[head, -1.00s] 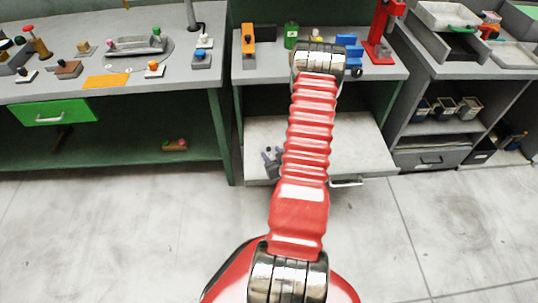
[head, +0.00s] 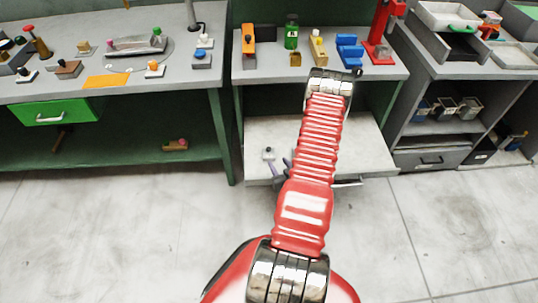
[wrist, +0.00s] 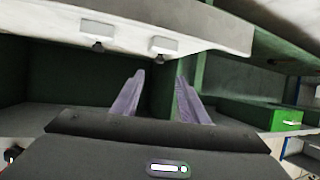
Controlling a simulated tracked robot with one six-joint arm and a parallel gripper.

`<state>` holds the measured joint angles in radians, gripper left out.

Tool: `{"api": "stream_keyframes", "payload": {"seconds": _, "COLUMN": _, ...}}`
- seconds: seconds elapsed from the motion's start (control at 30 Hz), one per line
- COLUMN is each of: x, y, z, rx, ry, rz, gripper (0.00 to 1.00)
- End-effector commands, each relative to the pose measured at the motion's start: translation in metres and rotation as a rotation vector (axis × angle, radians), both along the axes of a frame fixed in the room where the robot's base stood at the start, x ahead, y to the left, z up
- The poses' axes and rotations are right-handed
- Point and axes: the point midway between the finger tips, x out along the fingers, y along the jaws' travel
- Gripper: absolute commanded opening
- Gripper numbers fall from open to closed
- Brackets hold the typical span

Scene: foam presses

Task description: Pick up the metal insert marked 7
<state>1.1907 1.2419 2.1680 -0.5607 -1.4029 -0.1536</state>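I cannot make out a metal insert marked 7, and no number is readable. In the wrist view, two small pale blocks with dark knobs, one at left (wrist: 98,33) and one at right (wrist: 163,46), show along the edge of a pale slab. My gripper (wrist: 160,95) has its two purple-grey fingers apart with nothing between them, below the blocks in the picture. In the head view, the gripper (head: 283,173) is mostly hidden behind my arm, near the pale low shelf. A small dark and white piece (head: 268,153) stands on that shelf, left of the gripper.
The low shelf (head: 352,145) is otherwise largely bare. The bench top (head: 270,70) above holds a green bottle (head: 291,32), a yellow tool (head: 318,47), blue blocks (head: 349,48) and a red press (head: 382,40). A green drawer (head: 55,112) is at left.

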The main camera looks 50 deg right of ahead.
Motion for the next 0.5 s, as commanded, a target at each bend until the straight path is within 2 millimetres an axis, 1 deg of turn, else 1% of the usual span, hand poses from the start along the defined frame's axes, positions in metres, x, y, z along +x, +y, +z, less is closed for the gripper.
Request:
{"api": "stream_keyframes", "payload": {"seconds": 0.03, "x": 0.007, "y": -0.003, "z": -0.003, "rx": -0.001, "ry": 0.000, "rz": 0.003, "gripper": 0.40}}
{"api": "stream_keyframes", "payload": {"seconds": 0.3, "x": 0.039, "y": -0.025, "z": -0.019, "rx": -0.001, "ry": 0.000, "rz": 0.003, "gripper": 0.40}}
{"api": "stream_keyframes", "payload": {"seconds": 0.4, "x": 0.047, "y": -0.031, "z": -0.023, "rx": -0.001, "ry": -0.001, "rz": 0.000, "gripper": 0.40}}
{"api": "stream_keyframes", "payload": {"seconds": 0.5, "x": 0.050, "y": -0.033, "z": -0.026, "rx": 0.000, "ry": 0.001, "rz": -0.001, "gripper": 0.40}}
